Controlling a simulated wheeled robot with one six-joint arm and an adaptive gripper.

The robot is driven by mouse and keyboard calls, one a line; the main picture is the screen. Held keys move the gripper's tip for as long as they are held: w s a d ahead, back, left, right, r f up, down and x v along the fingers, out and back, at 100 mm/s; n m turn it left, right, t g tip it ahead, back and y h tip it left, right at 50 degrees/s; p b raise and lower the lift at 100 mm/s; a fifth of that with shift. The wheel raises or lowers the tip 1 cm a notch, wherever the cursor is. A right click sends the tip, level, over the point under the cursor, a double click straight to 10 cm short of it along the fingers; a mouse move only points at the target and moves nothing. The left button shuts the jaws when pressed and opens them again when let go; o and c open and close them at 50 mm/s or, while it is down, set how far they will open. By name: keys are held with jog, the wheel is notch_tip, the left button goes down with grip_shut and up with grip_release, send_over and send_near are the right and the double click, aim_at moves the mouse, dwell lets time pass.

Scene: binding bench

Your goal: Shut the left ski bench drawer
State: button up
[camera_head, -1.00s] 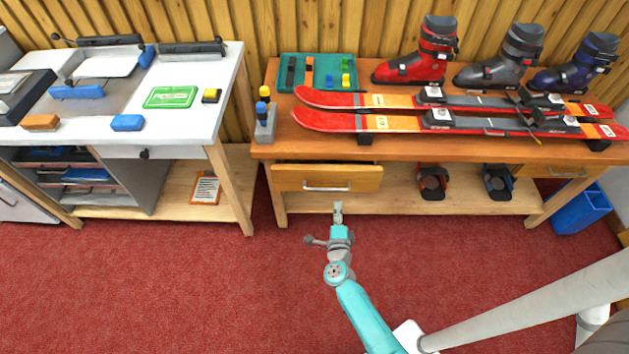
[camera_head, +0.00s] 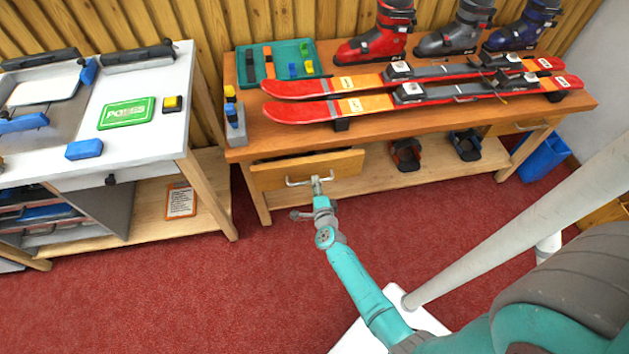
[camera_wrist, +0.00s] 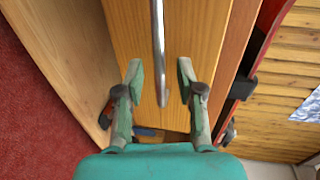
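The left ski bench drawer (camera_head: 275,177) has a plain wooden front and sits under the left end of the wooden ski bench (camera_head: 400,128). A dark gap along its top edge shows it standing a little out. Its metal bar handle (camera_head: 298,182) faces me. My gripper (camera_head: 317,182) is at the right part of the handle. In the wrist view the fingers of my gripper (camera_wrist: 160,72) are spread, with the handle (camera_wrist: 158,45) running between the tips, clear of both. The drawer front (camera_wrist: 128,30) lies behind it; the drawer's inside is hidden.
Red skis (camera_head: 302,113) and several boots stand on the bench top. Two bindings (camera_head: 405,155) lie on the lower shelf. A white workbench (camera_head: 140,147) stands at left, a blue bin (camera_head: 541,157) at right. Red carpet (camera_head: 200,290) is clear in front.

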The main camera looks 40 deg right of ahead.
jog(key=shift+x, duration=1.25)
grip_shut()
